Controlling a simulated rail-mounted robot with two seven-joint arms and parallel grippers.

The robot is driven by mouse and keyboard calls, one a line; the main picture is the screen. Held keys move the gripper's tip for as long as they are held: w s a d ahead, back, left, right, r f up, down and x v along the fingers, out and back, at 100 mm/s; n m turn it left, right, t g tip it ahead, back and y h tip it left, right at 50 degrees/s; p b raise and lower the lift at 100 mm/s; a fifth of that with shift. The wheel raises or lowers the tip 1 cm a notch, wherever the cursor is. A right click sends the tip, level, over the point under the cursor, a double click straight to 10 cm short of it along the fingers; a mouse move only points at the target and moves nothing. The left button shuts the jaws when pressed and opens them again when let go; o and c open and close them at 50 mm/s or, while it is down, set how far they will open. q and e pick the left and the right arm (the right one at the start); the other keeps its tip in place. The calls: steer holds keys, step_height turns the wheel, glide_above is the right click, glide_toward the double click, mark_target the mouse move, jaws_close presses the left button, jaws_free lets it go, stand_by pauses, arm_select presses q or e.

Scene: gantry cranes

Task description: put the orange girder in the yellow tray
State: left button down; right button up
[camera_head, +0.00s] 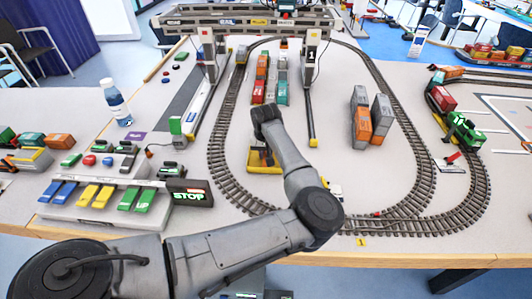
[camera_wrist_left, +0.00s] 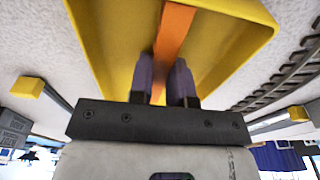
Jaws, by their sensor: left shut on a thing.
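The yellow tray (camera_head: 251,166) lies inside the track loop in the head view, partly covered by my left arm. It fills the top of the left wrist view (camera_wrist_left: 95,45). My left gripper (camera_wrist_left: 163,78) is shut on the orange girder (camera_wrist_left: 173,38), a long flat bar between its two fingers. The girder reaches away over the tray, within its outline. I cannot tell whether it touches the tray's floor. In the head view my left gripper (camera_head: 266,146) points down at the tray, and the girder is hard to make out there. My right gripper is not in view.
A gantry crane (camera_head: 250,22) spans the track behind the tray. Orange and grey containers (camera_head: 361,122) stand to the right. A row of coloured levers (camera_head: 95,195) and a STOP sign (camera_head: 188,196) are at left. Track (camera_head: 222,150) curves around the tray.

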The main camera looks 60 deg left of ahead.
arm_select(q)
steer(key=c, duration=1.1)
jaws_free()
steer(key=shift+r+p, duration=0.25)
steer(key=shift+p, duration=0.15)
steer(key=shift+s+d+r+p, duration=0.2)
steer(key=shift+r+p, duration=0.25)
steer(key=shift+r, duration=1.5)
steer(key=shift+s+d+r+p, duration=0.15)
steer(key=shift+r+p, duration=0.35)
steer(key=shift+r, duration=1.45)
steer(key=shift+s+d+r+p, duration=0.1)
steer(key=shift+d+r+p, duration=0.25)
steer(key=shift+r, duration=1.6)
steer(key=shift+a, duration=0.1)
